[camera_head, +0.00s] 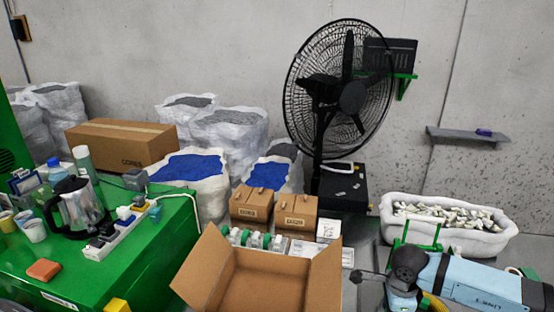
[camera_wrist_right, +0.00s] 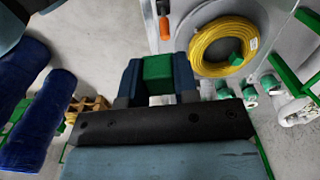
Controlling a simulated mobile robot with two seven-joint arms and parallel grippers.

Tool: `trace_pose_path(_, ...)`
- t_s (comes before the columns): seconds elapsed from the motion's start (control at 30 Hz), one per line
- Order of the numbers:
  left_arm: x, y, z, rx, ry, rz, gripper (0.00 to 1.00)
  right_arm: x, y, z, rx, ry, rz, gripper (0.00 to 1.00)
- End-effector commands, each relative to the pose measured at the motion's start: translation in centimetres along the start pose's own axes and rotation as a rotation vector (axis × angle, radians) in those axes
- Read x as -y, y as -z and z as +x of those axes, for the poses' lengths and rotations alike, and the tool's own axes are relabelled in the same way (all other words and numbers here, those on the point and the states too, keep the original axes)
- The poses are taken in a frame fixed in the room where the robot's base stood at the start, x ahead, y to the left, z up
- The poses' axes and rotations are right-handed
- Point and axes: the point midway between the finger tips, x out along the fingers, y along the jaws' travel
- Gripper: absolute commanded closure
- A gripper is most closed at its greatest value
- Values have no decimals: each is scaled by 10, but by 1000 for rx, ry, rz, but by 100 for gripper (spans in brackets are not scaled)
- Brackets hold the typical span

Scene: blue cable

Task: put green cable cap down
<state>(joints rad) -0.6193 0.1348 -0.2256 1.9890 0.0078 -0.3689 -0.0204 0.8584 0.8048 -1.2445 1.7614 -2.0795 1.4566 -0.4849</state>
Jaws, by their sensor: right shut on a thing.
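In the right wrist view a green cap (camera_wrist_right: 158,70) sits between the two dark blue fingers of my right gripper (camera_wrist_right: 156,78). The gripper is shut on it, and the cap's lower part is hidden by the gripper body. A small pale piece shows just below the cap. A light blue arm (camera_head: 475,280) at the lower right of the head view appears to be my right arm; its fingertips and the cap cannot be made out there. My left gripper is in neither view. No blue cable can be clearly made out.
In the wrist view a yellow cable coil (camera_wrist_right: 222,45) and an orange-handled tool (camera_wrist_right: 165,28) lie near the gripper. In the head view an open, empty-looking cardboard box (camera_head: 262,278) stands in front, a green table (camera_head: 140,250) left, and a white bin of small pieces (camera_head: 455,238) right.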

Motion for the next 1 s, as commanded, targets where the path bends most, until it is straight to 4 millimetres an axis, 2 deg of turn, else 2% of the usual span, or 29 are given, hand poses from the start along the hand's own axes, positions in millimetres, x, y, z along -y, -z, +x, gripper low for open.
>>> trace_pose_path(0.4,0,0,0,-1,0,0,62,-36,-16,-56,1,1,-1042,93)
trace_pose_path(0.6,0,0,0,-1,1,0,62,-51,-20,-78,1,2,-1463,93)
trace_pose_path(0.8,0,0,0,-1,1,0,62,-60,-21,-89,0,0,-1700,93)
trace_pose_path(1.0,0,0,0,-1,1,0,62,-62,-21,-91,3,-2,-1755,93)
